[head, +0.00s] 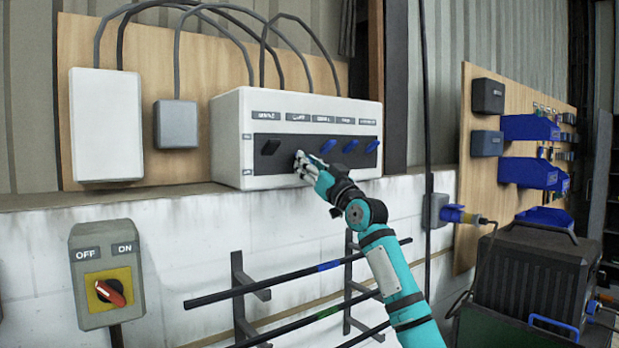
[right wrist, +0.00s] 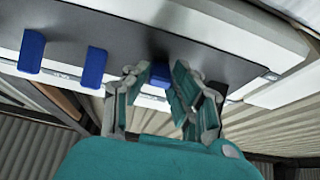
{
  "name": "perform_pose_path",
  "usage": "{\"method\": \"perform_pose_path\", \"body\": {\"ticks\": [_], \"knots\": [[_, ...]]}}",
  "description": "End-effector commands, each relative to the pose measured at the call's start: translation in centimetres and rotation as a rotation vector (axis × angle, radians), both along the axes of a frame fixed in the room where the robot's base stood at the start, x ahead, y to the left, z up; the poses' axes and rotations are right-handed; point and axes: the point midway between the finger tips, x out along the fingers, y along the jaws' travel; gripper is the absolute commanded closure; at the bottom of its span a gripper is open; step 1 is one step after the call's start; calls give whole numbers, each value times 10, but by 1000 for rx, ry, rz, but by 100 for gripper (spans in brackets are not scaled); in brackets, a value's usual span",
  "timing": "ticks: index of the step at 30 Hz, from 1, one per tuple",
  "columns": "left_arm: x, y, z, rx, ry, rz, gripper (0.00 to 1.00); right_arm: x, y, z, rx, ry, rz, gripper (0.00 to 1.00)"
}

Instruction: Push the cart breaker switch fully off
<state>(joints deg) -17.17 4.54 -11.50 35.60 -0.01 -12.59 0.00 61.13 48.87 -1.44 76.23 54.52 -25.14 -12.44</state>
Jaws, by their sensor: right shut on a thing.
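The white breaker panel (head: 228,140) stands on the wall ledge with a row of lever switches under labels; the second label from the left seems to read CART. My right gripper (head: 303,164) is at the second switch, hiding it in the head view. In the right wrist view the blue cart breaker switch (right wrist: 160,74) shows between the fingers of my right gripper (right wrist: 160,86), which is shut on it. Its exact on or off position cannot be told. My left gripper is out of view.
A black lever (head: 270,147) is left of the gripper and blue levers (head: 328,146) are close on its right. A grey box with a red rotary switch (head: 110,292) is at lower left. Rods (head: 290,278) on a wall rack lie below the panel.

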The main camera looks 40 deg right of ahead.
Motion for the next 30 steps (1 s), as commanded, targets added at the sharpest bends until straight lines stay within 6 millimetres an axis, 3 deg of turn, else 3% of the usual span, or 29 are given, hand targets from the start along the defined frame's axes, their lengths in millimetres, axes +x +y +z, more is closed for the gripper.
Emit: {"method": "perform_pose_path", "body": {"ticks": [3,12,30], "knots": [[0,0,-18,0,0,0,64,2,-1,-9,-6,-56,-1,100],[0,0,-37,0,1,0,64,4,-1,-10,-18,-147,-2,100],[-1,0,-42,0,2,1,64,5,-1,-8,-20,-178,1,100]]}}
